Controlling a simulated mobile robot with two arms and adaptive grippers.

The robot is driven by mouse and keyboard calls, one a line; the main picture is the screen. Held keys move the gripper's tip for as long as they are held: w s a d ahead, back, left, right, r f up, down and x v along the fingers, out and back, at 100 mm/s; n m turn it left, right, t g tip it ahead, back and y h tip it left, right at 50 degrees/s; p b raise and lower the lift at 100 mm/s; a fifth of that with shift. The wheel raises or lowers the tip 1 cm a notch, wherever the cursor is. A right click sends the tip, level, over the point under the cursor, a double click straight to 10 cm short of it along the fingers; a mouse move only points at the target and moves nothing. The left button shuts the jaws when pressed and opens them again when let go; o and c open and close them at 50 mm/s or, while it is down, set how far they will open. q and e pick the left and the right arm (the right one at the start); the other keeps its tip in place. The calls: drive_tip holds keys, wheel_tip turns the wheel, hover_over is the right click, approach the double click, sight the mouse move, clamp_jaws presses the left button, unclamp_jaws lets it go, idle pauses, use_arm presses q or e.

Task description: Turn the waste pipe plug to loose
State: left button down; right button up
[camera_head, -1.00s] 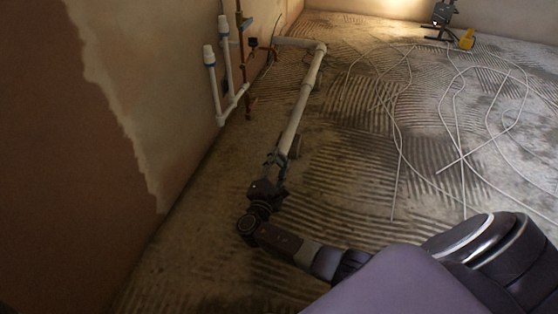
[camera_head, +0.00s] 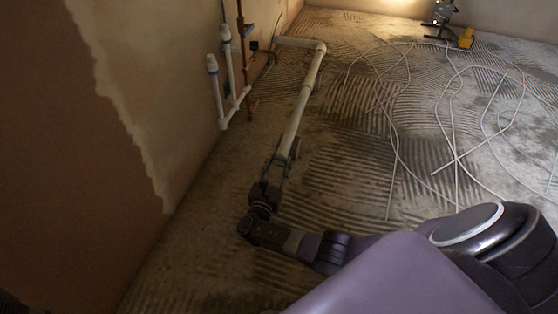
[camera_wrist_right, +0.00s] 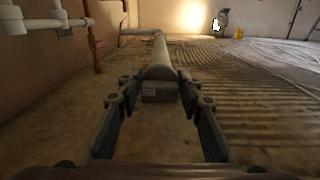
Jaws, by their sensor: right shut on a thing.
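The pale grey waste pipe (camera_head: 303,98) runs along the floor beside the left wall, its near end towards me. It also shows in the wrist view (camera_wrist_right: 159,60). The plug (camera_wrist_right: 158,92) is a grey, blocky piece at the pipe's near end, between my fingers. My right gripper (camera_head: 276,168) is at that near end in the head view. In the wrist view its two fingers (camera_wrist_right: 158,98) stand on either side of the plug, shut on it. The exact finger contact is hard to see. My left gripper is not in view.
White upright pipes (camera_head: 226,72) and a copper pipe (camera_head: 243,50) stand against the plaster wall at left. Loose pale cables (camera_head: 452,125) lie across the ridged floor at right. A work lamp (camera_head: 442,14) and a yellow object (camera_head: 466,38) are at the back.

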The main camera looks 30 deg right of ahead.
drive_tip(key=n+p, duration=0.1)
drive_tip(key=n, duration=0.5)
drive_tip(key=shift+n, duration=0.3)
idle(0.4)
drive_tip(key=o, duration=1.1)
drive_tip(key=shift+a, duration=0.1)
drive_tip(key=shift+v, duration=3.7)
drive_tip(key=shift+f, duration=0.1)
